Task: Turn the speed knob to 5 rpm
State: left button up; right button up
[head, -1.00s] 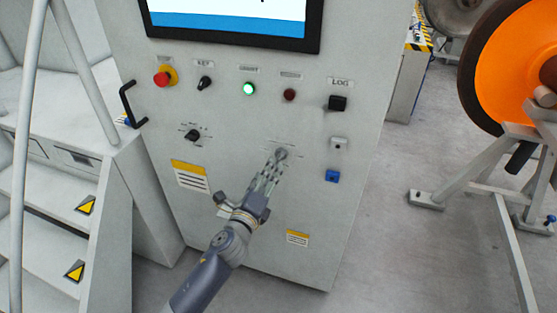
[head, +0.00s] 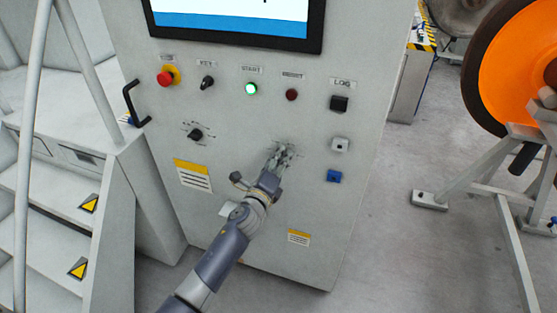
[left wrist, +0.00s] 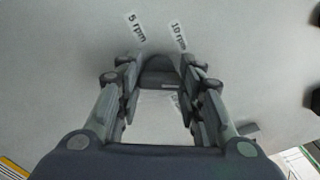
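The speed knob (left wrist: 160,77) is dark and sits between the fingers of my left gripper (left wrist: 161,62) in the left wrist view. The fingers stand wide apart, one on each side of it, close to its sides; I cannot see firm contact. Printed labels "5 rpm" (left wrist: 136,27) and "10 rpm" (left wrist: 178,37) show above the knob. Another label behind the right finger is mostly hidden. Which mark the knob points to is unclear. In the head view my left gripper (head: 281,153) is at the cabinet front and covers the knob. My right gripper is out of view.
The cabinet front (head: 240,125) also carries a red emergency button (head: 166,78), a key switch (head: 207,83), a lit green button (head: 251,89), a dark red button (head: 291,95) and a black selector (head: 195,134). Stairs stand left; an orange wheel (head: 520,65) stands right.

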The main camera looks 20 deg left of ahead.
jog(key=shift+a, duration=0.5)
pick_arm(q)
jog(key=shift+n, duration=0.3)
jog(key=n, duration=1.2)
jog(key=n+p, duration=0.1)
jog(key=n, duration=0.4)
jog(key=shift+d+f+n, duration=0.1)
jog(key=shift+f+n, duration=0.15)
jog(key=shift+n, duration=0.15)
jog(key=n, duration=0.5)
jog(key=shift+p, duration=0.4)
jog(key=shift+f, duration=0.1)
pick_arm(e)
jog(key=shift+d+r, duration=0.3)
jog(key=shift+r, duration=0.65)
pick_arm(q)
jog(key=shift+n, duration=0.4)
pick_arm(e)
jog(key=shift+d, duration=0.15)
